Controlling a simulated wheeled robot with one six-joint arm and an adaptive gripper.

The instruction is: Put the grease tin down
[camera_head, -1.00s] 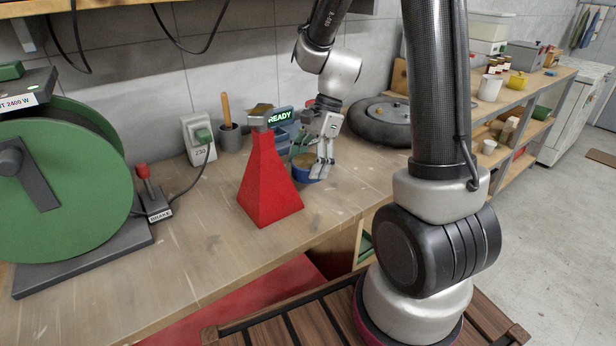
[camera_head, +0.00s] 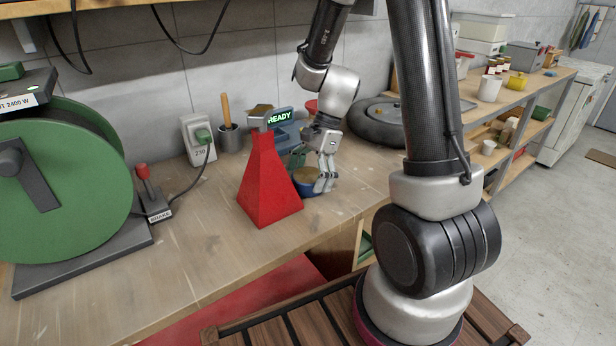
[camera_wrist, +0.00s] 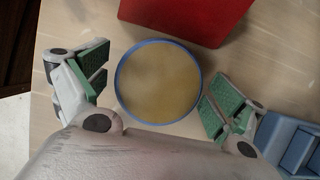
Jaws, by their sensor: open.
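The grease tin is a round blue tin (camera_wrist: 158,82) with a yellowish-tan top, seen from above in the wrist view. In the head view the tin (camera_head: 308,182) stands on the wooden workbench (camera_head: 190,245), just right of a red tapered can. My gripper (camera_head: 325,182) is at the tin, low over the bench. In the wrist view my gripper (camera_wrist: 158,88) is open, with one green-padded finger on each side of the tin. A gap shows between the left pad and the tin; the right pad is close to its rim, and I cannot tell if they touch.
The red tapered can (camera_head: 268,185) stands close beside the tin. A blue unit with a READY display (camera_head: 279,118) is behind it.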

